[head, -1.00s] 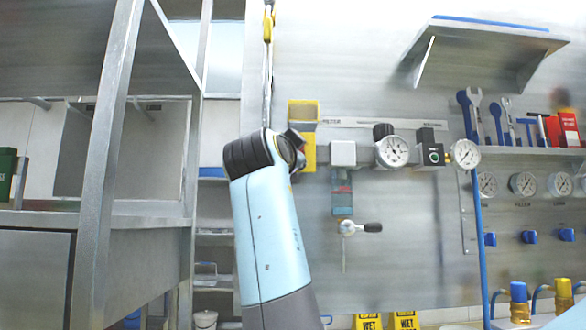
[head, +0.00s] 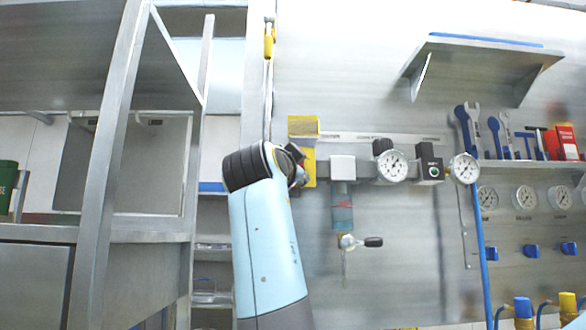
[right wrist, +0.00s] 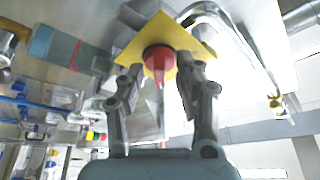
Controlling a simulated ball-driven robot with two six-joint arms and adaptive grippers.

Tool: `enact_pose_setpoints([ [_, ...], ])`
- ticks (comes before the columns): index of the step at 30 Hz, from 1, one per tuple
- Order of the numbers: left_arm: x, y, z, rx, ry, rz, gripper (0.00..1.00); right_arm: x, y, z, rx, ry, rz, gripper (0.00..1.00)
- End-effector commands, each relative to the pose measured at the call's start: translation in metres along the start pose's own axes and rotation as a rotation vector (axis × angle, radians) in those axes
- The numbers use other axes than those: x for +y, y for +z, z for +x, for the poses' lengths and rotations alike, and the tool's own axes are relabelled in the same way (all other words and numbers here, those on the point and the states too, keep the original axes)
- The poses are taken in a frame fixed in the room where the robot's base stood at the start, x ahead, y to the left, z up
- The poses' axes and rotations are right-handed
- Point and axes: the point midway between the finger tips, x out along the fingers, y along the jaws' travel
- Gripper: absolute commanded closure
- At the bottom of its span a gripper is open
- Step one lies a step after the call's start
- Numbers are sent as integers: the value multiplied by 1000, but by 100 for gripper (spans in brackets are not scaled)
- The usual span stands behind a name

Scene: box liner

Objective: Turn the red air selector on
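The red air selector (right wrist: 158,60) is a round red knob with a tapered handle, on a yellow square plate (right wrist: 131,58) in the right wrist view. My right gripper (right wrist: 160,74) has its fingers spread, one on each side of the knob, with gaps visible beside it; contact cannot be told. In the head view, my right arm covers the selector, and the yellow plate (head: 310,168) shows just right of the arm's dark joint. My right gripper (head: 299,168) is mostly hidden there. My left gripper is in neither view.
A pipe runs right from the plate past a white block (head: 342,168), a gauge (head: 392,167), a black box (head: 429,164) and another gauge (head: 464,168). A small lever valve (head: 360,242) hangs below. A grey frame post (head: 108,165) stands left of my arm.

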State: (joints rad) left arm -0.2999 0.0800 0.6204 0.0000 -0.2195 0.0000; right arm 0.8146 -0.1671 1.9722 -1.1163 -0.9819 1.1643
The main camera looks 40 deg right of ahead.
Motion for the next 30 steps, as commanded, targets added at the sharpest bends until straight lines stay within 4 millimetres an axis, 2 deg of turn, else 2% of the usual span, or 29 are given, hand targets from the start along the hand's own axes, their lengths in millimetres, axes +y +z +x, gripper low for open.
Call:
enact_pose_setpoints([
  [5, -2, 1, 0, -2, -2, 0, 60, -9, -9, 4, 3, -1, 1, 65],
  [12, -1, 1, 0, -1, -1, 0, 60, -45, -41, 16, 5, -3, 4, 65],
  [18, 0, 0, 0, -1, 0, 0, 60, -66, -59, 25, 2, -1, 1, 65],
  [29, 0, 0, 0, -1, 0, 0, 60, -72, -64, 27, 0, 0, 0, 65],
  [30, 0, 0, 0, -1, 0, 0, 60, -72, -64, 27, 0, 0, 0, 63],
])
